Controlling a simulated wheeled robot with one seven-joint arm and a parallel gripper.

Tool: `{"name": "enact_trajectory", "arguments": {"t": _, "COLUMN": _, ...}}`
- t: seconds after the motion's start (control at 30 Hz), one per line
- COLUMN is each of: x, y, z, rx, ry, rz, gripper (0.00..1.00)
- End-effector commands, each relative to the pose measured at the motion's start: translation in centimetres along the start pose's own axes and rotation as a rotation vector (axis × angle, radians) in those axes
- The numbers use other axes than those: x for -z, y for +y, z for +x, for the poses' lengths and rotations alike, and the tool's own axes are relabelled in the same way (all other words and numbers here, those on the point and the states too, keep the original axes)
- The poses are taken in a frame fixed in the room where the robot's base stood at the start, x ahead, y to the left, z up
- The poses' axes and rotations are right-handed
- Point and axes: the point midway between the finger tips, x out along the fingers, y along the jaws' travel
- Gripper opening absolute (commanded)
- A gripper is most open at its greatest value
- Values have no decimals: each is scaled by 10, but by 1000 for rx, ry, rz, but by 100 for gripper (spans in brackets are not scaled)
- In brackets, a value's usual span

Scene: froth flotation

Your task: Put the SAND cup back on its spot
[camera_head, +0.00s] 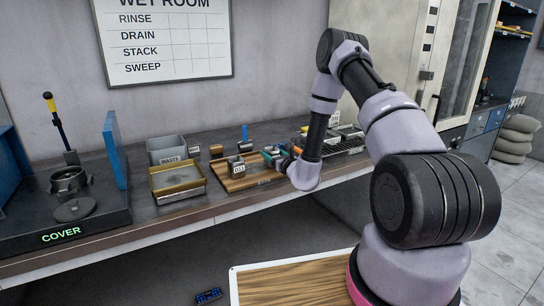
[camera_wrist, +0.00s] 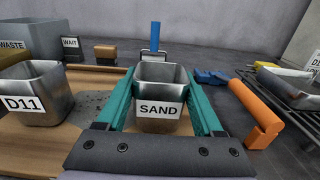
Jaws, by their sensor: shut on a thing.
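The SAND cup (camera_wrist: 158,76) is a square metal cup with a white SAND label on its front, upright in the wrist view. My gripper (camera_wrist: 162,88) has its teal fingers along the cup's left and right sides and is shut on it. In the head view my gripper (camera_head: 277,156) is at the right end of the wooden board (camera_head: 232,185), and my arm hides most of the cup there. The board also shows in the wrist view (camera_wrist: 60,145), left of the cup. The cup's base is hidden, so I cannot tell whether it touches anything.
The D11 cup (camera_wrist: 36,98) stands close on the left. A blue-handled tool (camera_wrist: 154,38) stands behind. An orange-handled tool (camera_wrist: 255,115) and a wire rack (camera_wrist: 285,95) are on the right. A WASTE bin (camera_head: 167,148) and a brass-coloured tray (camera_head: 178,181) are further left.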

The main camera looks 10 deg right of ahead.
Motion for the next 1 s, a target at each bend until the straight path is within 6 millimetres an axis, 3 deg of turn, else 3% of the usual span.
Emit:
{"name": "enact_trajectory", "arguments": {"t": 0.07, "x": 8, "y": 0, "z": 0, "rx": 1, "ry": 0, "rz": 0, "gripper": 8}}
{"name": "enact_trajectory", "arguments": {"t": 0.4, "x": 11, "y": 0, "z": 0, "rx": 1, "ry": -1, "rz": 0, "gripper": 8}}
{"name": "enact_trajectory", "arguments": {"t": 0.43, "x": 11, "y": 0, "z": 0, "rx": 1, "ry": -1, "rz": -1, "gripper": 72}}
{"name": "enact_trajectory", "arguments": {"t": 0.5, "x": 11, "y": 0, "z": 0, "rx": 1, "ry": -1, "rz": -1, "gripper": 98}}
{"name": "enact_trajectory", "arguments": {"t": 0.87, "x": 8, "y": 0, "z": 0, "rx": 1, "ry": -1, "rz": -1, "gripper": 98}}
{"name": "enact_trajectory", "arguments": {"t": 1.0, "x": 9, "y": 0, "z": -15, "rx": 0, "ry": 2, "rz": 0, "gripper": 98}}
